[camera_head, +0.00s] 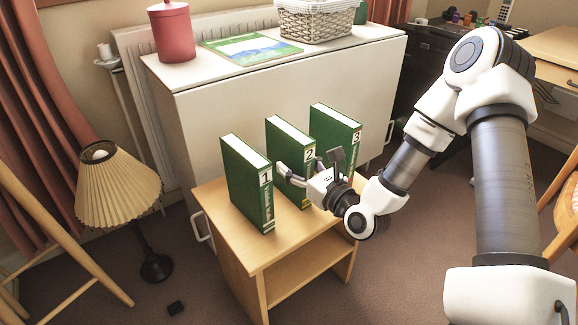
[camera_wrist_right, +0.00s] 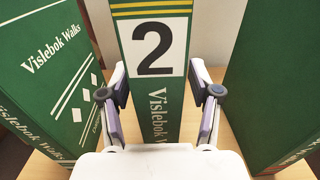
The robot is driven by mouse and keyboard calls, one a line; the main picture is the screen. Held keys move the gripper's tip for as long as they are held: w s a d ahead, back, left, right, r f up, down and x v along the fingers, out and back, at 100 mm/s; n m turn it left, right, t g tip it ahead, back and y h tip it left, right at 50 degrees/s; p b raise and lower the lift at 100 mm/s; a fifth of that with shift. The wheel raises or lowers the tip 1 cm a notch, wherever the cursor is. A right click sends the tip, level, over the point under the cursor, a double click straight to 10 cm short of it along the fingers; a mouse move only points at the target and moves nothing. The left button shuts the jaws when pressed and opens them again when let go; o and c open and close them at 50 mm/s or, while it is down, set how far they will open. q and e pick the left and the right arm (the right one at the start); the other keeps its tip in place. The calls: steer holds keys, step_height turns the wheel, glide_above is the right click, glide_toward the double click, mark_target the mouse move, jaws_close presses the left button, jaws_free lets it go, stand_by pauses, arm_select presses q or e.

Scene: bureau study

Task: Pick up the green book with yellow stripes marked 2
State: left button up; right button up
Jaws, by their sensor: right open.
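The green book marked 2 (camera_head: 283,141) stands upright on a small wooden table, between two similar green books. My right gripper (camera_head: 308,166) is open at this spine. In the right wrist view one finger shows on each side of the spine (camera_wrist_right: 160,82); I cannot tell if either touches it. The gripper hides part of the book in the head view. My left gripper is not in view.
Book 1 (camera_head: 246,180) stands to the left and book 3 (camera_head: 335,128) to the right, each with a narrow gap. The small table (camera_head: 262,250) has bare top in front. Behind is a white cabinet (camera_head: 290,85); a lamp (camera_head: 118,187) stands at left.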

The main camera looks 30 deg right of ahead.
jaws_close()
